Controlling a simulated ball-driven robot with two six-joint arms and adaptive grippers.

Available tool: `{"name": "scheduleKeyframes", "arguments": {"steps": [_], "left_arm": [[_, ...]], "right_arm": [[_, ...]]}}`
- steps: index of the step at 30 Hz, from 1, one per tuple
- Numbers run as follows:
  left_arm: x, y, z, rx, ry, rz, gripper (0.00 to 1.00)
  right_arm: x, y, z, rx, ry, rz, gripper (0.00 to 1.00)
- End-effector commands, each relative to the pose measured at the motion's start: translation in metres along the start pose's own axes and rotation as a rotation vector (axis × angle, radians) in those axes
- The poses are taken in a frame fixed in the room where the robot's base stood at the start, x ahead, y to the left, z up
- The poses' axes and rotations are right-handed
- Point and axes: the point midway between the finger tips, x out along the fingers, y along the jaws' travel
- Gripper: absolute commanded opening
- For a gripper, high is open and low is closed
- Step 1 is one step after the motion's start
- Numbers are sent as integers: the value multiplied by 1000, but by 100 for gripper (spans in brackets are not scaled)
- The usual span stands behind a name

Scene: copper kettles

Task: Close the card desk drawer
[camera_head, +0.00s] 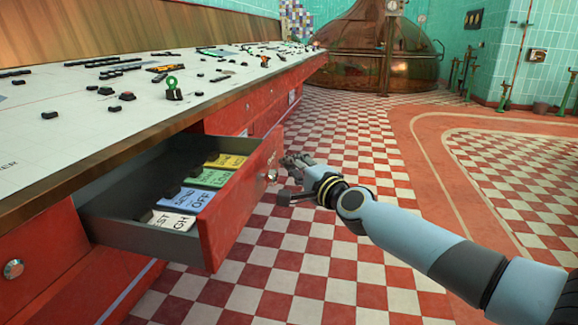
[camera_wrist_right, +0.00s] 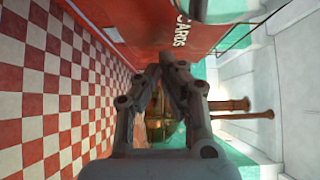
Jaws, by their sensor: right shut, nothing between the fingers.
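The card drawer (camera_head: 241,200) of the red desk is pulled open. Its red front faces right and carries a round metal knob (camera_head: 271,176). Cards in yellow, green, blue and white (camera_head: 197,198) lie inside. My right gripper (camera_head: 287,164) is shut and empty, by the outer side of the drawer front close to the knob; I cannot tell whether it touches. In the right wrist view my gripper's fingers (camera_wrist_right: 166,62) meet at the tips, near a red panel lettered "CARDS" (camera_wrist_right: 180,35). My left gripper is not in view.
The desk top (camera_head: 60,130) above the drawer holds several small dark blocks and a green-ringed piece (camera_head: 173,88). Another knob (camera_head: 13,268) is on the desk front at the lower left. A copper kettle (camera_head: 365,55) stands far back. The checkered floor (camera_head: 330,270) is clear.

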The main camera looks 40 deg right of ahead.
Motion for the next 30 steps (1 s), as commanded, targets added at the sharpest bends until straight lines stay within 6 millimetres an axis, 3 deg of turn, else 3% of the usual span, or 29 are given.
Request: {"name": "scheduleKeyframes", "arguments": {"steps": [20, 30], "left_arm": [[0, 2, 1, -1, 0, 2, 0], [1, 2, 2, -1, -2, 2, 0]], "right_arm": [[12, 0, 12, 1, 0, -1, 0], [59, 0, 61, 5, -1, -1, 0]]}}
